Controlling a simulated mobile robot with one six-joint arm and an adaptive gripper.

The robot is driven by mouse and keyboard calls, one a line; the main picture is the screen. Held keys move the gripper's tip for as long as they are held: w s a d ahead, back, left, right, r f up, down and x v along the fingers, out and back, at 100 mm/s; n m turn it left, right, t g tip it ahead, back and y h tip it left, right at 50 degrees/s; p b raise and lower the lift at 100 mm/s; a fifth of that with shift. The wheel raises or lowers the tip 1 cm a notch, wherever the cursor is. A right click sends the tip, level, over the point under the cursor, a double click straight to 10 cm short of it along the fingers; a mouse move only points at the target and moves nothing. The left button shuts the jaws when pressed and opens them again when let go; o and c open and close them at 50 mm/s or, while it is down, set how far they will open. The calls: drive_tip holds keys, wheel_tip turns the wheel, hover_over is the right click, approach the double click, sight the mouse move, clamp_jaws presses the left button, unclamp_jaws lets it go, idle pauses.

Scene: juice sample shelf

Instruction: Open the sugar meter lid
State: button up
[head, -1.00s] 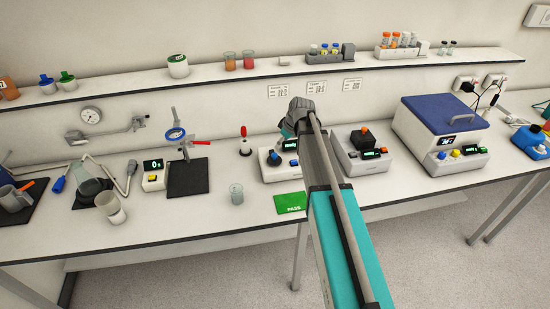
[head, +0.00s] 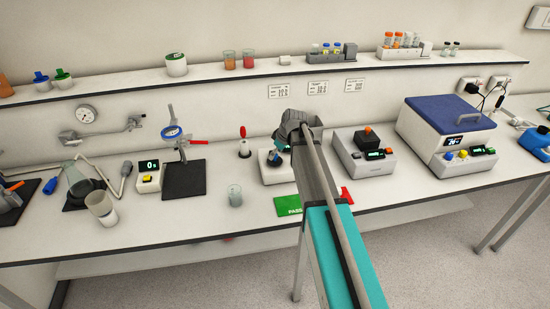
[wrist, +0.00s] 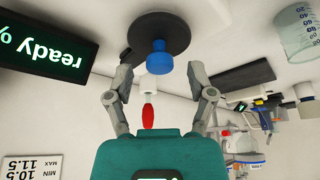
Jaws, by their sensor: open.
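The sugar meter (head: 272,177) is a white box on the bench, partly hidden behind my arm in the head view. Its lid (wrist: 158,24) shows in the wrist view as a dark round disc with a blue knob (wrist: 160,60). The meter's display (wrist: 42,45) shows green "ready %" in the wrist view, upside down. My gripper (wrist: 160,73) is open. Its fingertips are on either side of the blue knob, near its tip, with gaps on both sides. In the head view my gripper (head: 280,142) is over the meter. The lid looks closed.
A red-handled tool (head: 243,143) and a glass beaker (head: 235,195) stand left of the meter. A green PASS card (head: 288,206) lies in front. The shelf (head: 220,78) runs behind.

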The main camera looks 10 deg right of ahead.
drive_tip(key=shift+w+a+f, duration=0.1)
drive_tip(key=shift+f, duration=0.2)
